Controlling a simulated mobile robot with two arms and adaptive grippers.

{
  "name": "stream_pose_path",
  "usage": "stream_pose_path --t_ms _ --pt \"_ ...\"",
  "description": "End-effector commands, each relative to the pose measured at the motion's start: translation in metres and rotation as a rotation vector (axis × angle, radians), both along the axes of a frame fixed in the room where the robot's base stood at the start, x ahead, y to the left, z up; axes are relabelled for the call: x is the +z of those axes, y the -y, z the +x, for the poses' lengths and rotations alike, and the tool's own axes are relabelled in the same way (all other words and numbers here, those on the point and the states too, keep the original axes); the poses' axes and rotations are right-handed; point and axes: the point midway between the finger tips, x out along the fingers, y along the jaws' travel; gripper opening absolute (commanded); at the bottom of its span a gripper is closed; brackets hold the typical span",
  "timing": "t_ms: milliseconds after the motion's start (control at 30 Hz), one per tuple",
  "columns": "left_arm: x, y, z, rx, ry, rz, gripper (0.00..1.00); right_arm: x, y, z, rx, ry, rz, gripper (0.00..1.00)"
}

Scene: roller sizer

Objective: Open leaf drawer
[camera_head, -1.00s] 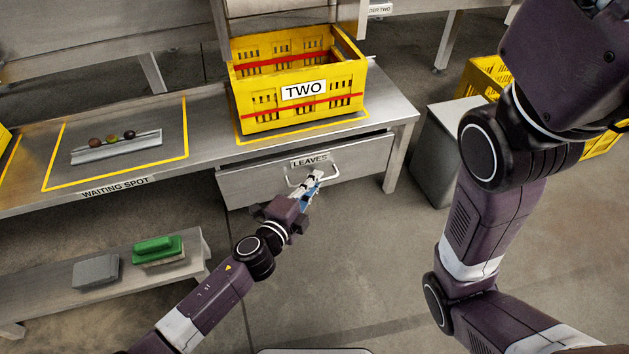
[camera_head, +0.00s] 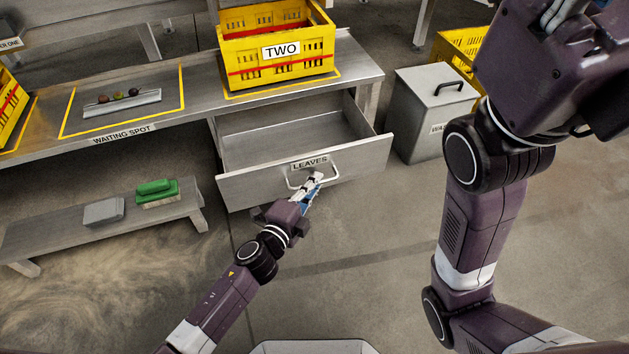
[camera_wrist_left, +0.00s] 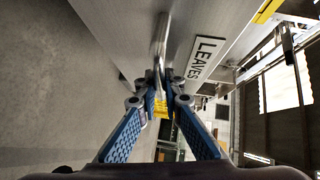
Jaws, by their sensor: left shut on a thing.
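The leaf drawer (camera_head: 250,178), a grey metal drawer labelled LEAVES, stands well out from under the bench, and its bare inside shows. Its bar handle (camera_head: 334,172) is on the front panel. My left gripper (camera_head: 312,182) is shut on the handle. In the left wrist view the blue fingers of my left gripper (camera_wrist_left: 159,92) close around the handle (camera_wrist_left: 162,40), beside the LEAVES label (camera_wrist_left: 205,58). My right arm rises along the right side of the head view; its fingertips are cut off at the top edge.
A yellow crate marked TWO (camera_head: 312,68) stands on the bench above the drawer. A tray (camera_head: 120,103) with small round things lies at the waiting spot. A lidded grey bin (camera_head: 425,115) stands right of the drawer. A low shelf (camera_head: 80,235) holds a green-topped block and a grey block.

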Motion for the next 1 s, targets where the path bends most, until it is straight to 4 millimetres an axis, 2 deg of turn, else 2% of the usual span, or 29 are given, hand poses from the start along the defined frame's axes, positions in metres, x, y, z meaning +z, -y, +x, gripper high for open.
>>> stream_pose_path --t_ms 467,500,567,867,1000 --pt "0.0 0.0 0.0 0.0 0.0 0.0 0.0 -0.001 -0.001 0.004 -0.002 -0.007 -0.004 0.4" --pt "0.0 0.0 0.0 0.0 0.0 0.0 0.1 -0.001 -0.001 0.004 -0.002 -0.007 -0.004 0.4" --pt "0.0 0.0 0.0 0.0 0.0 0.0 0.15 -0.001 -0.001 0.004 -0.002 -0.008 -0.004 0.4" --pt "0.0 -0.001 -0.001 0.0 0.0 0.0 0.15 0.0 0.0 0.003 0.001 -0.008 0.001 0.4" --pt "0.001 -0.006 -0.01 0.0 0.0 0.001 0.15 0.0 0.0 0.003 0.0 -0.006 0.0 0.4"
